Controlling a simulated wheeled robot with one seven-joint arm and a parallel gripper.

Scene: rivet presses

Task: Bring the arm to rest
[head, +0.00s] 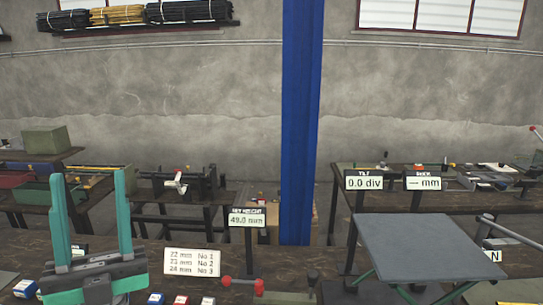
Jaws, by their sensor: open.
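My gripper (90,176) shows at the lower left, with two teal fingers rising from a dark body. The fingers are wide apart and nothing is held between them. It is in front of the dark workbench (345,238) and covers part of it. The rest of my arm cannot be made out.
A grey tilted plate (430,245) on green supports stands at right. A display (247,219) reads 49.0 mm; another (364,183) reads 0.0 div. A number card (191,262), small blocks (181,299) and a red-ended handle (242,283) are at front. A blue column (302,120) rises behind.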

